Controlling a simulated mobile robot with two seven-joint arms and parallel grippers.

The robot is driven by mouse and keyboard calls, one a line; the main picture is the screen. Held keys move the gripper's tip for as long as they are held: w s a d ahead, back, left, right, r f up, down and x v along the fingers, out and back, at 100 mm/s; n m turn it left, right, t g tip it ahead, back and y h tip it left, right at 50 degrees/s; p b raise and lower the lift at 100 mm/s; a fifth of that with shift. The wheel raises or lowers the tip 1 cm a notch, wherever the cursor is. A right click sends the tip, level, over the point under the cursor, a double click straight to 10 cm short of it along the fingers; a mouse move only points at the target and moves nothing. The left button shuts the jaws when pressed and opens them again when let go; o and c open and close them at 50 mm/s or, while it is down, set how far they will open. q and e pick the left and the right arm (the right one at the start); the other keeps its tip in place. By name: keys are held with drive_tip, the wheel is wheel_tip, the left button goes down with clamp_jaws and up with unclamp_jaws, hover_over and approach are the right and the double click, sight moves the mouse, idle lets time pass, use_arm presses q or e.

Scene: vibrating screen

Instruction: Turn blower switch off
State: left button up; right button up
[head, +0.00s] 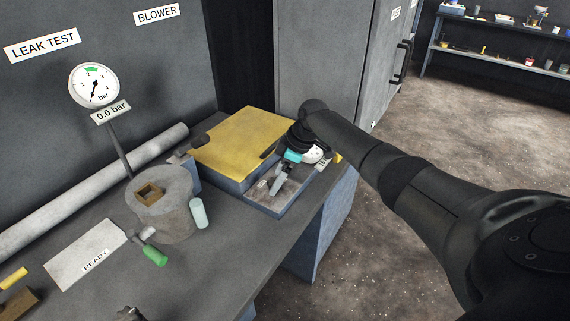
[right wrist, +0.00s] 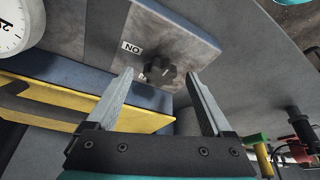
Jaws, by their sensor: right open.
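The blower (head: 238,148) is a box with a yellow top and a grey front panel, at the back right of the bench. In the right wrist view its switch is a black lobed knob (right wrist: 157,73) on the grey panel (right wrist: 110,30). An upside-down ON label (right wrist: 132,47) sits beside it, and another label is mostly covered by the knob. Which label the knob points to cannot be told. My right gripper (right wrist: 160,80) is open, its fingers on either side of the knob in the picture; contact is unclear. In the head view the right gripper (head: 277,184) is over the panel and covers the knob.
A pressure gauge (head: 95,86) reading 0.0 bar stands at the left. A round grey block (head: 163,212), a green-handled tool (head: 153,255) and a READY plate (head: 87,253) lie on the bench. A grey cabinet (head: 325,65) stands behind the blower.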

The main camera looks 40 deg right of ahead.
drive_tip(key=p+v, duration=0.1)
drive_tip(key=v, duration=1.4)
drive_tip(key=shift+p, duration=0.3)
drive_tip(key=shift+a, duration=0.1)
